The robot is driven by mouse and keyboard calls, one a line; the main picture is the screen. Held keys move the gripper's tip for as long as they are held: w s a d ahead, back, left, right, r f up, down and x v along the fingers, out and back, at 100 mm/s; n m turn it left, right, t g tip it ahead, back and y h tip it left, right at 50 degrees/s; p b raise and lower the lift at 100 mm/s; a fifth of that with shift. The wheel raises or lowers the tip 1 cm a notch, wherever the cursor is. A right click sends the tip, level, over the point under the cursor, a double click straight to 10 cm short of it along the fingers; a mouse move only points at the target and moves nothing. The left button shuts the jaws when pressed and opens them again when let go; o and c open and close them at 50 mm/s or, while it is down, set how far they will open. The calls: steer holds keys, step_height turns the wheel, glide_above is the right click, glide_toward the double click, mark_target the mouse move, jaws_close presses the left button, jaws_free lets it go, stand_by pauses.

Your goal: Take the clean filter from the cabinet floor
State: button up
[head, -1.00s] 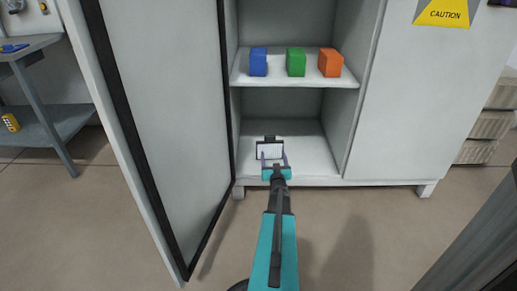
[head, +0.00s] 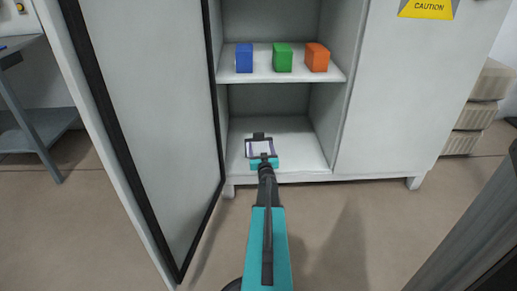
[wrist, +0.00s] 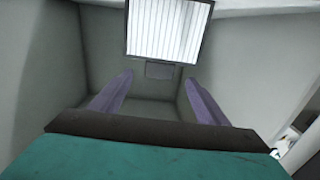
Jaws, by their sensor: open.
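The clean filter (head: 257,148) is on the cabinet floor (head: 300,155), in the open lower compartment. It has white pleats and a dark frame, and it shows at the top of the wrist view (wrist: 168,28). A dark tab shows at its far edge in the head view and between the fingers in the wrist view. My gripper (wrist: 159,78) is open and empty, its two purple fingers apart. In the head view my gripper (head: 262,157) is at the filter's near edge and partly covers it. I cannot tell whether the fingers touch it.
The shelf above (head: 285,75) holds a blue block (head: 244,58), a green block (head: 282,58) and an orange block (head: 317,58). The open cabinet door (head: 150,130) stands to the left. The closed panel (head: 400,100) is to the right. The cabinet floor right of the filter is clear.

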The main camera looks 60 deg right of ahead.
mark_target(259, 137)
steer(key=shift+b+x, duration=0.5)
steer(key=shift+x, duration=1.3)
steer(key=shift+b+x, duration=1)
steer(key=shift+x, duration=0.3)
steer(key=shift+b+x, duration=0.6)
steer(key=shift+x, duration=0.65)
steer(key=shift+w+r, duration=0.1)
steer(key=shift+r, duration=0.1)
steer(key=c, duration=1.5)
